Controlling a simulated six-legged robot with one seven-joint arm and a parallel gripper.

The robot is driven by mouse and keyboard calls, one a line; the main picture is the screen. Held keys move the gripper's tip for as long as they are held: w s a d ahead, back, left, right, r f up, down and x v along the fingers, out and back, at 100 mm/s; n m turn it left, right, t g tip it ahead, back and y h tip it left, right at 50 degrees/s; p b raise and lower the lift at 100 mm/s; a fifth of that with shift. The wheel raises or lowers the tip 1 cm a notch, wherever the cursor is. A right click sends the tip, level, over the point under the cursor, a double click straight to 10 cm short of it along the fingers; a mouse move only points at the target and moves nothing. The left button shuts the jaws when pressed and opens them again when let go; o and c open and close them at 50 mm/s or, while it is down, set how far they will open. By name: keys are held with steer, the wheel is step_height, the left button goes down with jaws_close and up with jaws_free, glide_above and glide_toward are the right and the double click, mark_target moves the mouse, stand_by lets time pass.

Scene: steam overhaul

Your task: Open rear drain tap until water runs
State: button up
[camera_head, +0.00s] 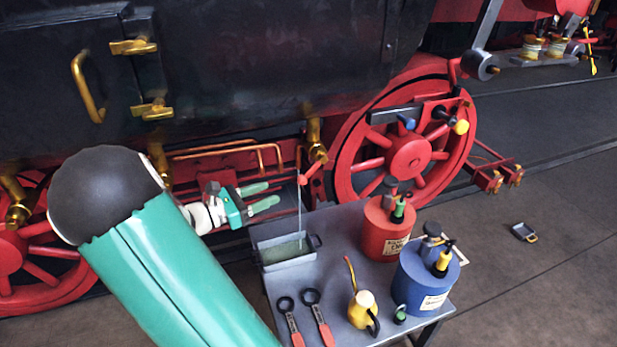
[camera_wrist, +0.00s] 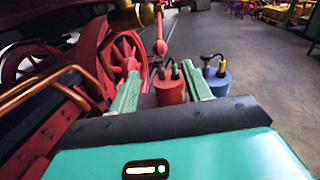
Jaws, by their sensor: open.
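A brass drain tap (camera_head: 313,130) with a red lever (camera_head: 312,168) hangs under the black locomotive body, left of the large red wheel. A thin pale stream (camera_head: 300,215) runs down below it into a grey tray (camera_head: 290,265) on the table. The tap's brass body (camera_wrist: 132,18) and red lever (camera_wrist: 160,40) also show at the top of the wrist view. My gripper (camera_head: 272,193) is open and empty, left of and slightly below the lever, apart from it. Its two green fingers (camera_wrist: 160,72) point forward in the wrist view.
The grey table (camera_head: 345,240) holds a red can (camera_head: 385,232), a blue can (camera_head: 425,280), a yellow oiler (camera_head: 362,308) and two red-handled wrenches (camera_head: 318,318). Copper pipes (camera_head: 230,150) run behind my gripper.

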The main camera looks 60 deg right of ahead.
mark_target(307, 178)
steer(key=x, duration=1.3)
steer(key=shift+s+d, duration=0.15)
steer(key=shift+d, duration=0.05)
steer(key=shift+c, duration=0.2)
jaws_close()
